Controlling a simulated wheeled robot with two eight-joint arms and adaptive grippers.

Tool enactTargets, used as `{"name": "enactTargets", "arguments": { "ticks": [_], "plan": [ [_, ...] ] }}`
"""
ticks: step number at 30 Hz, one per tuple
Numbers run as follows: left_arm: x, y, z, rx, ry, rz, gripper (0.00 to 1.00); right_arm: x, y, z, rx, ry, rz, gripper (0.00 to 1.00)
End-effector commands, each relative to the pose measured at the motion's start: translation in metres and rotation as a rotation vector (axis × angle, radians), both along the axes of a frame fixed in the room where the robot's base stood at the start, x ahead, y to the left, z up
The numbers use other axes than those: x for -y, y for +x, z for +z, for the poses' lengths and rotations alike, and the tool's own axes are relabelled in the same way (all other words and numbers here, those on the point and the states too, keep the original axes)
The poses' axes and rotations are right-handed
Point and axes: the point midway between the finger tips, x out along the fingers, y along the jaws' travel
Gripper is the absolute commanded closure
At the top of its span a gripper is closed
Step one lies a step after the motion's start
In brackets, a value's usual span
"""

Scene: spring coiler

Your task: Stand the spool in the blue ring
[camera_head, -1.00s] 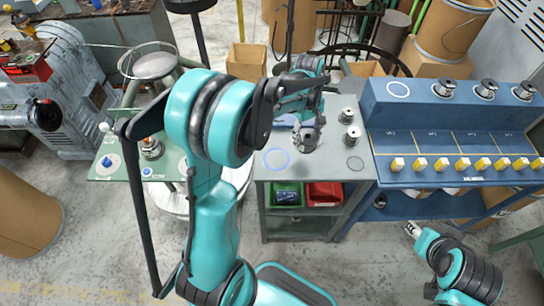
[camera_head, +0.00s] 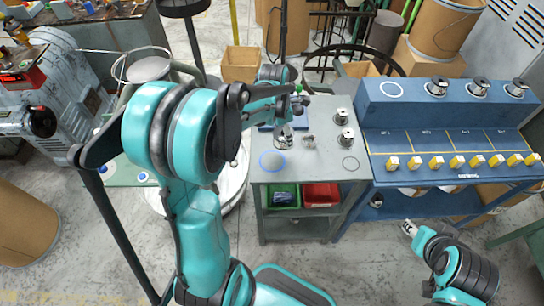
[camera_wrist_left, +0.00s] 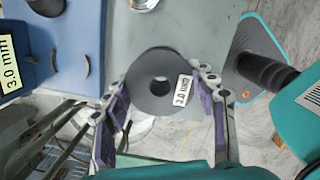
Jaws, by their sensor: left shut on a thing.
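The spool (camera_wrist_left: 150,85) is a dark grey disc with a centre hole and a white "2.0 mm" label in the left wrist view. My left gripper (camera_wrist_left: 163,105) is shut on it, with purple finger pads at its two sides. In the head view the spool (camera_head: 284,141) shows small below my left gripper (camera_head: 284,125), partly hidden by the fingers. The blue ring (camera_head: 272,161) is on the grey table, just in front of and left of the spool in the picture. Whether the spool touches the table is unclear. My right gripper (camera_head: 408,228) is low and away from the table.
A small grey item (camera_head: 308,140) lies right of the held spool. A blue rack (camera_head: 440,120) with spools and yellow-tagged blocks adjoins the table. Green and red bins (camera_head: 321,194) sit below.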

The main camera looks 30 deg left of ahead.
Motion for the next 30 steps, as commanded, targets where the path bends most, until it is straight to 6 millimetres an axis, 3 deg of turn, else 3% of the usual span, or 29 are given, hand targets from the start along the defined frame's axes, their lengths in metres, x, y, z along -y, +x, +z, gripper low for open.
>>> {"name": "enactTargets", "arguments": {
  "ticks": [3, 9, 13, 20, 30],
  "plan": [
    [-0.009, -0.024, -0.018, 0.0, 0.0, 0.002, 0.87, 0.0, 0.0, -0.009, 0.0, 0.0, 0.0, 0.6],
    [-0.017, -0.044, -0.029, 0.0, 0.0, -0.001, 0.87, 0.0, 0.0, -0.014, 0.0, 0.0, 0.0, 0.6],
    [-0.017, -0.046, -0.037, 0.0, 0.0, -0.003, 0.87, 0.0, 0.0, -0.017, 0.0, 0.0, 0.0, 0.6],
    [-0.017, -0.046, -0.07, 0.0, 0.0, -0.003, 0.87, 0.0, 0.0, -0.033, 0.0, 0.0, 0.0, 0.6],
    [-0.017, -0.046, -0.072, 0.0, 0.0, -0.003, 0.87, 0.0, 0.0, -0.033, 0.0, 0.0, 0.0, 0.6]
  ]
}}
